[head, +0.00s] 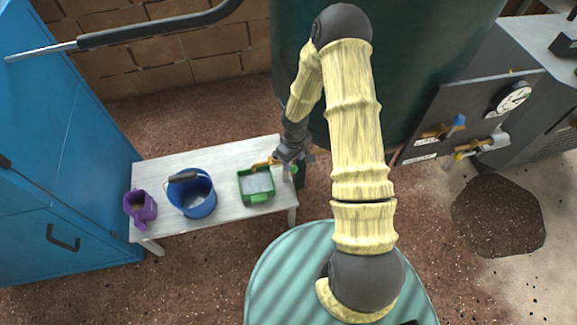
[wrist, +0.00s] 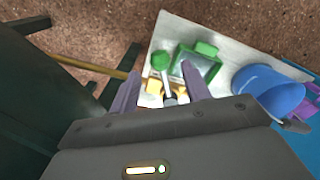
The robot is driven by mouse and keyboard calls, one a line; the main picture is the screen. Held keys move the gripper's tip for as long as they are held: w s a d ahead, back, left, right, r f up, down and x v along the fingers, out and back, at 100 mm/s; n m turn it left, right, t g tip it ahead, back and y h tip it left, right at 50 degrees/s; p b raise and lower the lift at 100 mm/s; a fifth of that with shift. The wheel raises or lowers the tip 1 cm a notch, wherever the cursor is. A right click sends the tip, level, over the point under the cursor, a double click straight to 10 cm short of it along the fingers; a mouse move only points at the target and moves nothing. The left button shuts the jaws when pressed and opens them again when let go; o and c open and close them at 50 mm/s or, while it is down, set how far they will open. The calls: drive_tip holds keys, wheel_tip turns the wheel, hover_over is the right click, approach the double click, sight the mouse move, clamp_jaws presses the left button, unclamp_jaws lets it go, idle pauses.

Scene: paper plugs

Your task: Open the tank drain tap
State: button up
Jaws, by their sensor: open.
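The large dark green tank (head: 420,60) stands at the back; its dark side fills the left of the wrist view (wrist: 40,110). A brass tap (wrist: 153,87) shows between my fingers in the wrist view, with a grey lever (wrist: 168,97) and a green knob (wrist: 160,61). In the head view, part of the brass (head: 263,163) shows beside my gripper (head: 291,160), and the rest is partly hidden. My gripper is open, its two fingers (wrist: 160,88) on either side of the tap in the picture; I cannot tell whether they touch it.
A pale table (head: 232,212) holds a green tray (head: 257,197), a blue bucket (head: 200,203) and a purple jug (head: 144,207). A blue cabinet (head: 60,130) stands left. A panel (head: 445,105) with a gauge and other valves stands right. A striped teal round surface (head: 275,275) is in front.

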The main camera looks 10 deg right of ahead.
sight(293, 167)
drive_tip(key=shift+f, duration=0.15)
drive_tip(key=shift+f+b, duration=1.5)
drive_tip(key=shift+f, duration=0.45)
drive_tip(key=shift+s, duration=0.1)
drive_tip(key=c, duration=0.7)
drive_tip(key=shift+r, duration=0.1)
